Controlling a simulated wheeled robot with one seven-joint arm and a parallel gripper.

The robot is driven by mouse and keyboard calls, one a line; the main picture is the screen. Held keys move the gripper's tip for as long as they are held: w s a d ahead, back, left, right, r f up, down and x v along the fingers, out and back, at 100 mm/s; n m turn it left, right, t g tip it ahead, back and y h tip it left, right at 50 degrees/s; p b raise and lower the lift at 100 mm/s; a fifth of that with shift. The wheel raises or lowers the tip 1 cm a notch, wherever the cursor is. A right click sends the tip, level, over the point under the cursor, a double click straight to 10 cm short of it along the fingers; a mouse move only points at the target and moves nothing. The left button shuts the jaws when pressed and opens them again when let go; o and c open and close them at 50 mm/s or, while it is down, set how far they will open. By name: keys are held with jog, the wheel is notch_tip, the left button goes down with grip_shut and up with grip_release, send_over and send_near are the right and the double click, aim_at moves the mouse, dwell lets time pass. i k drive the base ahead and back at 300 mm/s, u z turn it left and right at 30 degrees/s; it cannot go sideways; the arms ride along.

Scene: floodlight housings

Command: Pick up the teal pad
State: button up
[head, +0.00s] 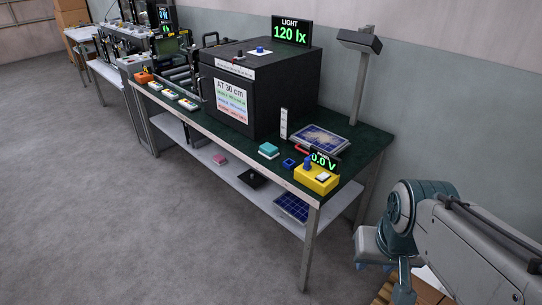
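The teal pad (268,148) is a small block with a teal top and a pale lower edge. It lies on the dark green top of the workbench (345,150), near the front edge, in front of the black box. My gripper (374,266) is at the lower right, off the bench's right end and well apart from the pad. Its fingers are small and partly hidden by the wrist, so I cannot tell whether they are open.
A blue block (289,163) and a yellow meter box (317,179) stand right of the pad. Behind are a solar panel (320,138), a white upright gauge (284,124) and the large black box (262,90). A lamp post (359,80) rises at the back. Floor in front is clear.

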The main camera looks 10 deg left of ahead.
aim_at(268, 150)
jog(key=z, duration=0.35)
jog(key=k, duration=0.2)
jog(key=u, duration=1.7)
jog(key=i, duration=2.15)
jog(key=z, duration=1.25)
jog(key=i, duration=0.4)
jog(key=z, duration=0.2)
